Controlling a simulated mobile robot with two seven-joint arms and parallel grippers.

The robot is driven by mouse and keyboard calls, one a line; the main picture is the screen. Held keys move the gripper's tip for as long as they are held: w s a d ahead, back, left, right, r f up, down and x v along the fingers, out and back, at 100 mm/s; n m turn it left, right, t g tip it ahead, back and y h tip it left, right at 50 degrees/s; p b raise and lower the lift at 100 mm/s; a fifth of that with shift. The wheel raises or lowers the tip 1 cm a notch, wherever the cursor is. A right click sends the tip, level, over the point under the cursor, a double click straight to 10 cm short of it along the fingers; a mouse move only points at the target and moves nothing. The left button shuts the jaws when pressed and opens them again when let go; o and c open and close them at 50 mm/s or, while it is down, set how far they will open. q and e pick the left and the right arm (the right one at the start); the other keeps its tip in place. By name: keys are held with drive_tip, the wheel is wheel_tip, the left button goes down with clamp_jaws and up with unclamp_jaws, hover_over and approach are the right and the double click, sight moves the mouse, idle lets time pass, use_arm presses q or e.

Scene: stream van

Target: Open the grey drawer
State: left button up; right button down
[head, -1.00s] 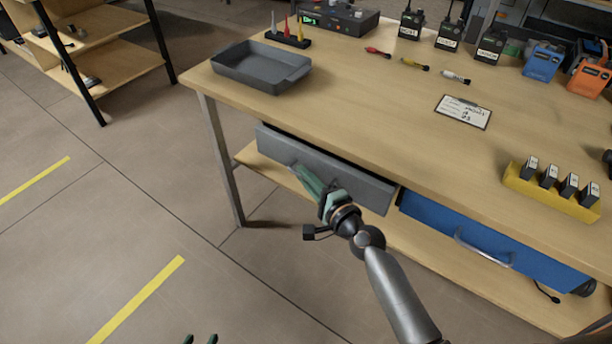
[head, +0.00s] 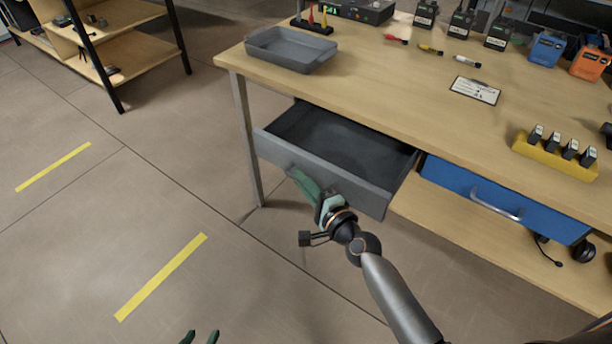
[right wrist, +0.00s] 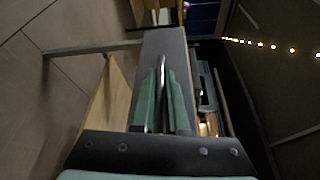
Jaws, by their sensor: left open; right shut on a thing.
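The grey drawer (head: 310,176) stands pulled out from under the left part of the workbench (head: 400,105) in the head view, and its inside looks empty. My right gripper (head: 304,182) is at the drawer's front and is shut on its handle. In the right wrist view, the metal handle (right wrist: 162,72) runs between the two green fingers (right wrist: 160,100), against the grey drawer front (right wrist: 172,50). My left gripper (head: 201,338) shows only its green fingertips at the bottom edge of the head view. It is open, empty and apart from the drawer.
A blue drawer (head: 500,200) is shut to the right. On the bench are a grey tray (head: 290,50), a yellow battery holder (head: 556,158), a label card (head: 475,90) and several radios. The floor left of the bench is clear, with yellow tape (head: 160,278).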

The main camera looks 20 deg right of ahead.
drive_tip(key=shift+s+a+p, duration=0.3)
drive_tip(key=shift+s+a, duration=0.7)
drive_tip(key=shift+a, duration=0.25)
drive_tip(key=c, duration=0.9)
unclamp_jaws()
drive_tip(key=v, duration=1.2)
drive_tip(key=shift+s+d, duration=0.1)
drive_tip(key=shift+s, duration=0.15)
